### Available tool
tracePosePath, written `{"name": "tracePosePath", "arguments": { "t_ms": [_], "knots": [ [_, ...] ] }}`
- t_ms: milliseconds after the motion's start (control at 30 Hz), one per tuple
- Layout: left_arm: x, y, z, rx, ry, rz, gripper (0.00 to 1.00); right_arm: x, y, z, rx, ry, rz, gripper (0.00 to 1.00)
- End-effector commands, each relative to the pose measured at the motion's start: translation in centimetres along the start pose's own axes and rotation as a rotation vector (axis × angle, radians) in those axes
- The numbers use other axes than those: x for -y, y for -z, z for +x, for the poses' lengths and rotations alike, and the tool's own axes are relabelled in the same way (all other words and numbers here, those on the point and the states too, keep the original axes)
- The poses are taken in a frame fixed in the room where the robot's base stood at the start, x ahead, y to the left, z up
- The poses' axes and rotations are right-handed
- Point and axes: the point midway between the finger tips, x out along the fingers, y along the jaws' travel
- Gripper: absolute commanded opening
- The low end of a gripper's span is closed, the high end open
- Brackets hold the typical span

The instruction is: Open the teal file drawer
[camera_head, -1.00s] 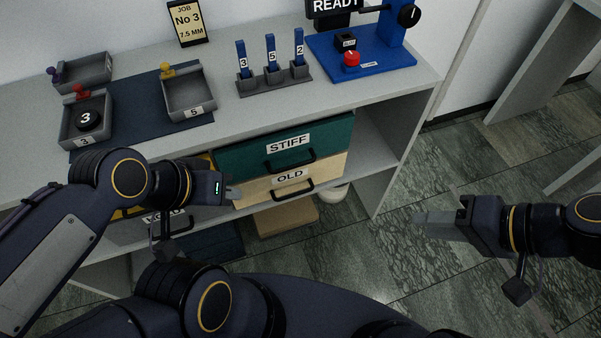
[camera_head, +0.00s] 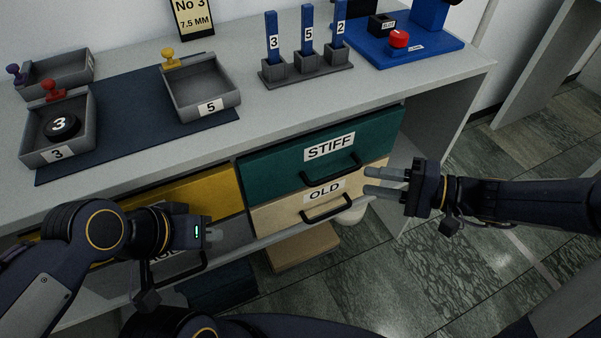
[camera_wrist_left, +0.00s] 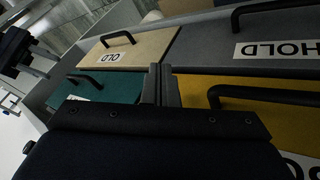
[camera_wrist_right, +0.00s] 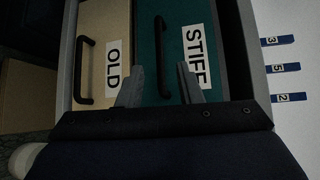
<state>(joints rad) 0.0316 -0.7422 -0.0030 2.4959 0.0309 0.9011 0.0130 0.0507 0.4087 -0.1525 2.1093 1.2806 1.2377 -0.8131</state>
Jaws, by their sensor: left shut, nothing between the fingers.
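The teal drawer (camera_head: 264,175), labelled STIFF, has a black bar handle (camera_head: 332,172) and looks closed under the counter. My right gripper (camera_head: 368,181) is open and empty, pointing left at the right ends of the teal and beige drawers. In the right wrist view its two fingers (camera_wrist_right: 159,85) are spread, with the teal drawer's handle (camera_wrist_right: 162,58) ahead between them, not touched as far as I can tell. My left gripper (camera_head: 215,235) is shut and empty, in front of the yellow drawer's lower right. In the left wrist view the teal drawer (camera_wrist_left: 112,87) shows at left.
The beige OLD drawer (camera_head: 268,216) is directly below the teal one, with its own black handle (camera_head: 326,208). A yellow drawer (camera_head: 205,194) and a grey HOLD drawer (camera_wrist_left: 255,25) lie to the left. Trays, blue tags and a blue press (camera_head: 420,50) stand on the counter.

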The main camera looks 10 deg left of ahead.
Motion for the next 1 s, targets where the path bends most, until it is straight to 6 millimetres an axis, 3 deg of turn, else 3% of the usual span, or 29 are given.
{"name": "tracePosePath", "arguments": {
  "t_ms": [167, 400, 600, 933, 1000],
  "knots": [
    [0.1, -0.2, 0.3, 0.0, 0.0, 0.0, 0.0, -0.3, 0.2, 1.2, -0.002, 0.006, 0.001, 0.33],
    [0.4, -0.5, 0.9, 0.0, 0.0, 0.0, 0.0, -0.3, 0.1, 5.1, 0.001, 0.004, 0.002, 0.33],
    [0.5, -0.6, 1.1, 0.0, 0.0, 0.0, 0.0, -0.2, 0.2, 7.4, -0.001, 0.004, 0.001, 0.33],
    [0.5, -0.6, 1.2, 0.0, 0.0, 0.0, 0.0, -0.1, 0.2, 7.9, -0.003, 0.004, 0.002, 0.33],
    [0.5, -0.6, 1.2, 0.0, 0.0, 0.0, 0.0, -0.1, 0.2, 7.9, -0.003, 0.004, 0.002, 0.26]
  ]
}}
